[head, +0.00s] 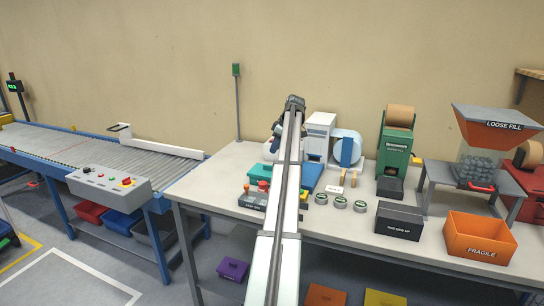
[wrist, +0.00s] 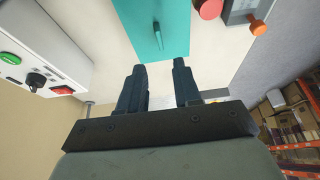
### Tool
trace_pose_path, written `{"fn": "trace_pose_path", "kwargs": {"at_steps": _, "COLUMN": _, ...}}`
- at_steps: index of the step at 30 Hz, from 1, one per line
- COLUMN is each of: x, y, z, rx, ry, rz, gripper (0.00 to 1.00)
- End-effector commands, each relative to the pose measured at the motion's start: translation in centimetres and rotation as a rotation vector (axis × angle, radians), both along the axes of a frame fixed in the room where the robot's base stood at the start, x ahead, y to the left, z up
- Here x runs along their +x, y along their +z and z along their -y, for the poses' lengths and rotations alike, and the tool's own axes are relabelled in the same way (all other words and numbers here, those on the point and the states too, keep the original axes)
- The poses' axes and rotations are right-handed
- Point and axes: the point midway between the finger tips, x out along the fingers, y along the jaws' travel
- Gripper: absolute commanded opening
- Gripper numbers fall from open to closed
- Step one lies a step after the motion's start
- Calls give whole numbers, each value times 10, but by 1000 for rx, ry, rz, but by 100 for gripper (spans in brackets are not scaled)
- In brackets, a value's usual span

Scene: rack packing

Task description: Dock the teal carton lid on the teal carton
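The grip lies ahead of the gap, apart from the fingers. My arm hides the middle, so I cannot tell carton from lid there.
A red-topped piece (wrist: 208,8) and an orange knob (wrist: 258,27) stand close to the teal panel. A white machine (head: 319,132) is behind. Green-lidded round tins (head: 340,201), a dark box (head: 398,220) and an orange FRAGILE bin (head: 480,240) stand to the right.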

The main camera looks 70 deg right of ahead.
Motion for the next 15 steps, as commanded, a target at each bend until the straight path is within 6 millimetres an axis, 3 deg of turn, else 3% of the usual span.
{"fn": "trace_pose_path", "kwargs": {"at_steps": 6, "x": -10, "y": 23, "z": 0, "rx": -1, "ry": 0, "rz": 0, "gripper": 33}}
{"fn": "trace_pose_path", "kwargs": {"at_steps": 15, "x": -12, "y": 29, "z": 0, "rx": 1, "ry": 0, "rz": 0, "gripper": 33}}
